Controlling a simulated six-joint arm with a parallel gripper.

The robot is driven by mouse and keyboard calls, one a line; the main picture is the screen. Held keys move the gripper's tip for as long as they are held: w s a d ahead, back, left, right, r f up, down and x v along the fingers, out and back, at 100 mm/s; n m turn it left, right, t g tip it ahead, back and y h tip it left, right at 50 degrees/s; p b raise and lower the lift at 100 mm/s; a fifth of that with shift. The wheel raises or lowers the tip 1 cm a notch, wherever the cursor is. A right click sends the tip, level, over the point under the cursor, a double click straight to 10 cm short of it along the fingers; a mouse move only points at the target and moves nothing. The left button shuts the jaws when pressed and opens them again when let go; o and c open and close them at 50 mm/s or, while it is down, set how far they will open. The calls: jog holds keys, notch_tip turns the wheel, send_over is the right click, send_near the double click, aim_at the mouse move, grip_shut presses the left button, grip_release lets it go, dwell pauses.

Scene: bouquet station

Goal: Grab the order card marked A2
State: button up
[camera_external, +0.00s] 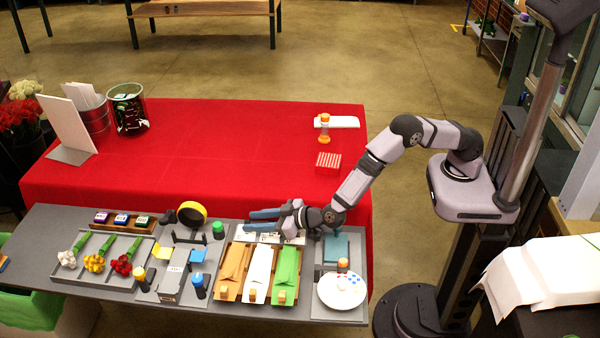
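My gripper (252,220) reaches in from the right over the grey station board. Its two blue fingers point left and are apart, with nothing visible between them. White cards with dark marks (241,236) lie in a row just below the fingers in the picture, behind the paper sleeves. They are partly covered by my gripper and wrist. The marks are too small to read, so I cannot tell which card is A2. I cannot tell whether the fingers touch a card.
Brown, white and green sleeves (287,270) lie in front of the cards. A yellow tape roll (203,208) stands left of my gripper. A round white palette (341,291) lies at front right. Flowers (94,263) lie in a tray at left. The red table (230,150) is mostly clear.

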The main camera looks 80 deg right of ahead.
jog(key=shift+w+f, duration=0.1)
jog(key=shift+w, duration=0.2)
grip_shut()
notch_tip(320, 180, up, 10)
jog(key=shift+b, duration=0.4)
dwell(0.4)
